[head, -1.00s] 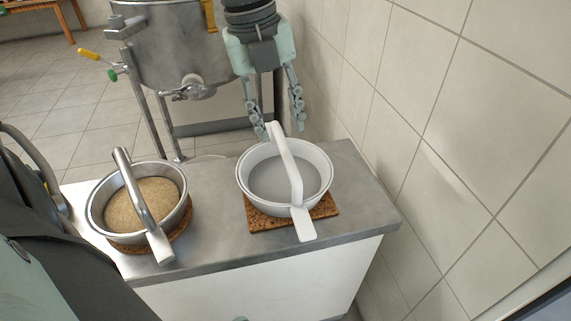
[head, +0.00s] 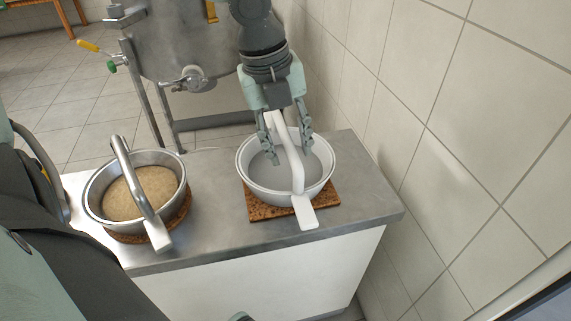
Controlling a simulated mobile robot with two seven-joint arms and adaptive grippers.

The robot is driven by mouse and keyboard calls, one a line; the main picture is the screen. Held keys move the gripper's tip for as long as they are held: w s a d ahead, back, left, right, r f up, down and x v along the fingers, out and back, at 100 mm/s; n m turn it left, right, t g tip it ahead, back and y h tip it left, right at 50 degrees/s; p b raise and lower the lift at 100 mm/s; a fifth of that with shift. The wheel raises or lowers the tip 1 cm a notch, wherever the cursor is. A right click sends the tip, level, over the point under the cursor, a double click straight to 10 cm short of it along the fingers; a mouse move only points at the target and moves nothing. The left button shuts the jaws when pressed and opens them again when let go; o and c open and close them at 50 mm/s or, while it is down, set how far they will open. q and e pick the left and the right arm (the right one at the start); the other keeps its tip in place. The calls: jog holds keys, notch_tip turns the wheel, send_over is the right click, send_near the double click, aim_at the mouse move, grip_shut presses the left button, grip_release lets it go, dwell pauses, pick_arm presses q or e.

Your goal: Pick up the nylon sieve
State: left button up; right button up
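The nylon sieve (head: 244,178) is a white round bowl with a pale grey mesh and a white handle bar arching over it. It sits upright on a square cork mat (head: 262,213) at the right of the steel counter. My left gripper (head: 290,160) hangs over the sieve from behind, fingers down. Its fingers are spread, one on each side of the handle bar, with the tips over the bowl. I cannot tell whether they touch the bar. The bar's far end is partly hidden near the gripper palm. My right gripper is not in view.
A metal sieve (head: 91,201) with a tan mesh or filling sits on a round cork mat (head: 180,222) at the left of the counter (head: 215,222). A tiled wall (head: 440,130) rises close on the right. A large steel tank (head: 180,45) stands behind.

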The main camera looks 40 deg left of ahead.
pick_arm(q)
jog(key=shift+f+p, duration=0.25)
jog(key=shift+p, duration=0.05)
dwell(0.4)
grip_shut()
dwell(0.5)
